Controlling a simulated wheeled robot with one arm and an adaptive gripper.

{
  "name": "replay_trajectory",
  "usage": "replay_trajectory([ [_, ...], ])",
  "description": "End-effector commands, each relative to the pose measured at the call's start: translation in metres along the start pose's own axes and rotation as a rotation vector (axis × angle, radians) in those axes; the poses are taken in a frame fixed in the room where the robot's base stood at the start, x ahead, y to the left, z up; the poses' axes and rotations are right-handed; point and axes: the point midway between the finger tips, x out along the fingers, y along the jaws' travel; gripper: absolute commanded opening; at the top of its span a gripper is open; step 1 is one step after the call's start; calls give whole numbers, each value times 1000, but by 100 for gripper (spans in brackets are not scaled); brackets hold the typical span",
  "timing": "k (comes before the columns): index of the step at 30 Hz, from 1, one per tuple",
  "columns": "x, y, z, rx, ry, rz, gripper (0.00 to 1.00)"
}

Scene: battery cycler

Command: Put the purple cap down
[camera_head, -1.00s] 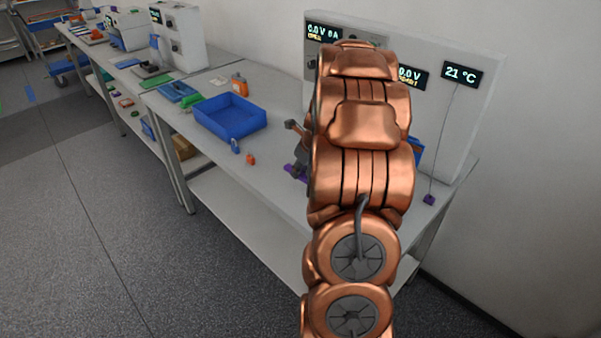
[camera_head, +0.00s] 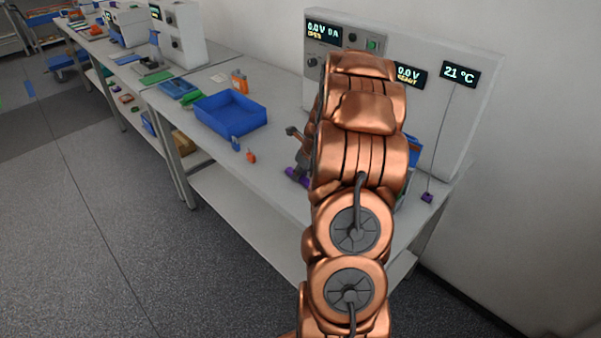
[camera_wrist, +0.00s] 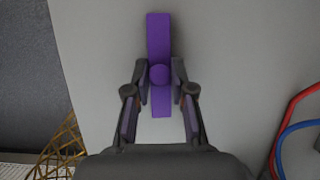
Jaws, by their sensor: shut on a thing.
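The purple cap (camera_wrist: 159,38) is a long flat bar with a round knob at its middle. In the wrist view it lies lengthwise up the picture, over the pale bench top (camera_wrist: 226,60). My gripper (camera_wrist: 160,76) is shut on it, with one fingertip on each side of the knob. In the head view a bit of the purple cap (camera_head: 297,175) shows left of my arm, by the gripper and over the bench; the arm hides the rest. I cannot tell whether the cap touches the bench.
A blue tray (camera_head: 231,118), an orange bottle (camera_head: 240,83) and small blue and orange items stand to the left. A cabinet with displays (camera_head: 460,110) stands behind my arm. Red and blue cables (camera_wrist: 285,125) lie at the right of the wrist view. The bench's front edge is close.

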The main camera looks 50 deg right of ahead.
Motion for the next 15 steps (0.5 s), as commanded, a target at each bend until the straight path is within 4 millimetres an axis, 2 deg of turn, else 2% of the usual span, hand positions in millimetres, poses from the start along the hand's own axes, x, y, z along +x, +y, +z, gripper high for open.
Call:
replay_trajectory([
  [2, 2, 0, -1, 1, 1, 1, 4],
  [3, 2, 0, -1, 1, 1, 1, 25],
  [9, 2, 0, -1, 0, 0, 1, 46],
  [15, 2, 0, -1, 1, 1, 1, 48],
])
